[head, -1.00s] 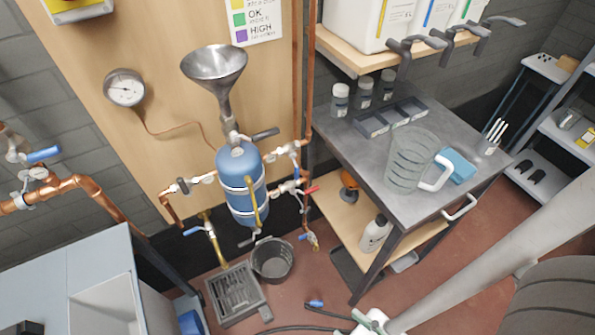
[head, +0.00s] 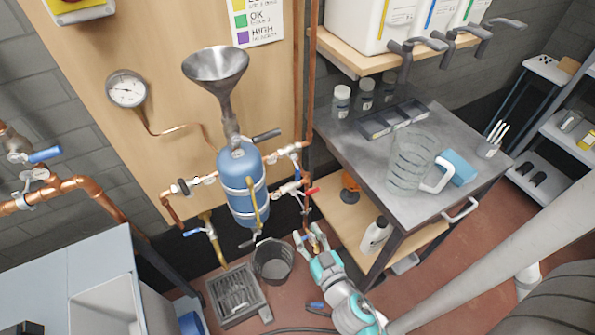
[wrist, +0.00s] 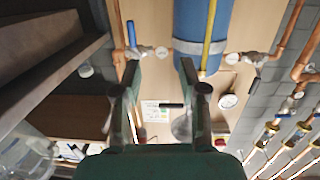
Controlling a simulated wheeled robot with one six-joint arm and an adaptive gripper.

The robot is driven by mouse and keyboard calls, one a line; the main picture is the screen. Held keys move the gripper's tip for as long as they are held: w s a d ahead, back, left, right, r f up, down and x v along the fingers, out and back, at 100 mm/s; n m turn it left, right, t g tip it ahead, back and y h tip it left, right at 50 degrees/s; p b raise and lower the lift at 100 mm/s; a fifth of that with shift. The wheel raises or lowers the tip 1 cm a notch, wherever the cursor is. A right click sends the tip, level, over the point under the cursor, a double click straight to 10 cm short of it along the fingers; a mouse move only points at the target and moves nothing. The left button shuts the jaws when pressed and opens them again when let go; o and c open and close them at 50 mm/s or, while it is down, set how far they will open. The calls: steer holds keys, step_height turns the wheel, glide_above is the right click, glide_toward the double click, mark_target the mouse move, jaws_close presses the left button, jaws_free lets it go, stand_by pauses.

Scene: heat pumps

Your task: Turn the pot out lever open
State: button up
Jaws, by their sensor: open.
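The blue pot (head: 240,180) hangs on the wooden panel below a metal funnel; it also shows in the wrist view (wrist: 197,25). Valve levers surround it: a black lever (head: 267,134) on top, a blue lever (head: 276,155) and a red lever (head: 312,190) at right, a black lever (head: 182,187) at left, and a blue lever (head: 194,233) low left. No readable label shows which is the pot out lever. My gripper (head: 308,238) is open, low at the right pipework. In the wrist view its fingers (wrist: 158,72) are apart and empty, with a blue lever (wrist: 131,34) beyond them.
A black bucket (head: 273,262) and a floor drain grate (head: 238,296) lie below the pot. A grey workbench (head: 425,205) with a glass jug (head: 407,165) stands close at right. A sink unit (head: 85,275) is at left. Copper pipes run near my gripper.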

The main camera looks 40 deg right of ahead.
mark_target(298, 173)
steer(key=shift+w+d+r+m+h, duration=0.25)
steer(key=shift+w+d+r+h, duration=0.15)
steer(key=shift+w+d, duration=2)
steer(key=shift+w+d+r+m+h, duration=0.45)
steer(key=shift+w+d, duration=1.2)
steer(key=shift+w, duration=1.45)
steer(key=shift+w+d+r+m+h, duration=0.15)
steer(key=shift+w+d+h, duration=0.4)
steer(key=shift+w+d, duration=1.85)
steer(key=shift+w+a, duration=0.35)
jaws_close()
